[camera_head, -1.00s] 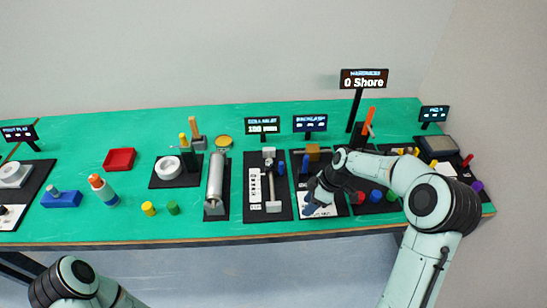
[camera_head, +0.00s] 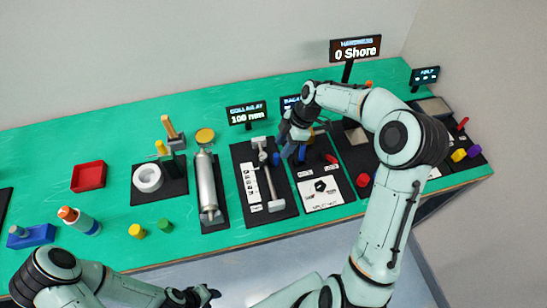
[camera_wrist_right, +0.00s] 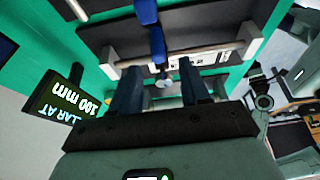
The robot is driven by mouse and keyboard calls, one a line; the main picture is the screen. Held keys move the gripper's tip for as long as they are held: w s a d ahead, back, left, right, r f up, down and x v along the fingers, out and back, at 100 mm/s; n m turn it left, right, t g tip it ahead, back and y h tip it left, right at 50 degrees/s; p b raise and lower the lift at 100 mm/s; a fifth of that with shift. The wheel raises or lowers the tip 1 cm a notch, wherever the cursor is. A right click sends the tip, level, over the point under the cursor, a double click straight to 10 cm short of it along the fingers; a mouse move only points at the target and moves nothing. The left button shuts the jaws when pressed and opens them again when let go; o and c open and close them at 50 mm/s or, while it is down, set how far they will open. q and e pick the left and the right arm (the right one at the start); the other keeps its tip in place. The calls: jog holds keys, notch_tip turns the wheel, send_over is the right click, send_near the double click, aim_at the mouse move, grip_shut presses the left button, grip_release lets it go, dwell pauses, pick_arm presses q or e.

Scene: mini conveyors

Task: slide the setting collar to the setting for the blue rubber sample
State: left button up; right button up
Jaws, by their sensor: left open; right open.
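The setting collar's station is a black base with a silver rod (camera_head: 270,182) and a white marked strip (camera_head: 251,182). Its sign (camera_head: 248,117) reads 100 mm. In the right wrist view the rod (camera_wrist_right: 215,52) runs crosswise, with a blue collar-like part (camera_wrist_right: 157,45) and a small silver knob in front of the fingers. My right gripper (camera_head: 290,150) is open just right of the rod's far end; its fingers (camera_wrist_right: 162,92) hold nothing. My left gripper (camera_head: 205,295) is open and empty near the bottom edge. The blue rubber sample is hidden, apparently behind my right arm.
The hardness sign (camera_head: 356,50) reads 0 Shore. My right arm covers much of the right side.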

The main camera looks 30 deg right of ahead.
aim_at(277, 154)
pick_arm(q)
jog(key=shift+w+r, duration=0.15)
jog(key=shift+w, duration=0.15)
pick_arm(e)
jog(key=x, duration=0.8)
jog(key=shift+w, duration=0.15)
jog(key=shift+c, duration=0.4)
